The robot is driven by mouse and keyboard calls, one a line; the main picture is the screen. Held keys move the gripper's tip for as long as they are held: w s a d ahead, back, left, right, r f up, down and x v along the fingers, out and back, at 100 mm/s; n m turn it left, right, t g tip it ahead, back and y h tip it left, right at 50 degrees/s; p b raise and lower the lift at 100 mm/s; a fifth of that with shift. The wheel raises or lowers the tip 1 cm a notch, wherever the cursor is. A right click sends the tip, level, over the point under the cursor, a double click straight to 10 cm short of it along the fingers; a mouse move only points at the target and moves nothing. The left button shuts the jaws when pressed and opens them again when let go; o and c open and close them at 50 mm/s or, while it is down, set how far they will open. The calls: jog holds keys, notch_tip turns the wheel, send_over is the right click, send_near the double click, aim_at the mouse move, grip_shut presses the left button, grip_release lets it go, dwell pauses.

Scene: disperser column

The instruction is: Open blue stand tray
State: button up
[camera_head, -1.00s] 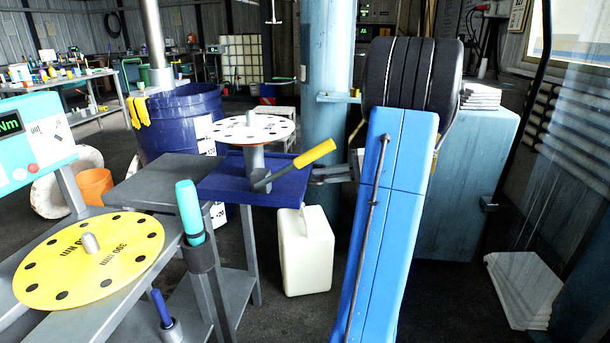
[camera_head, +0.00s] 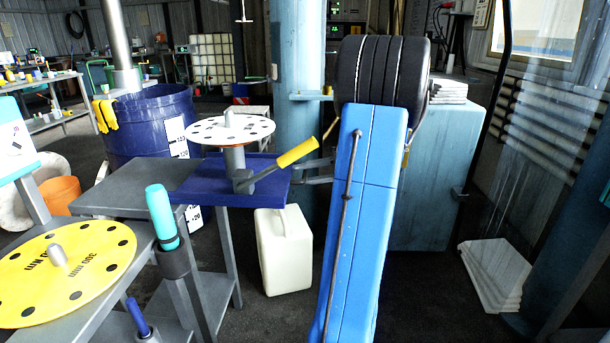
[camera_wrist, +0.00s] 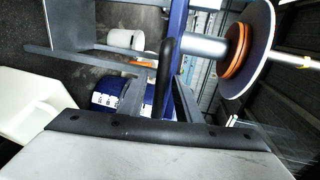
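The blue stand tray (camera_head: 215,193) is a flat dark blue tray beside a grey table top. A post with a white perforated disc (camera_head: 231,130) and a yellow-handled lever (camera_head: 298,153) stand above it. My gripper (camera_head: 312,172) is at the tray's right edge, partly hidden by my blue arm. In the wrist view the two fingers of my gripper (camera_wrist: 158,90) are apart. A dark upright bar (camera_wrist: 166,60) shows between them, in front of the tray's blue edge (camera_wrist: 178,25). I cannot tell whether the fingers touch the bar.
A yellow disc (camera_head: 90,265) lies on the near table at left, by a teal-handled tool (camera_head: 161,215). A white canister (camera_head: 284,250) stands on the floor below the tray. A blue barrel (camera_head: 150,125) and a wide column (camera_head: 297,70) stand behind.

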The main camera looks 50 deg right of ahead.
jog(key=v, duration=1.7)
jog(key=shift+s, duration=0.2)
jog(key=shift+d, duration=0.1)
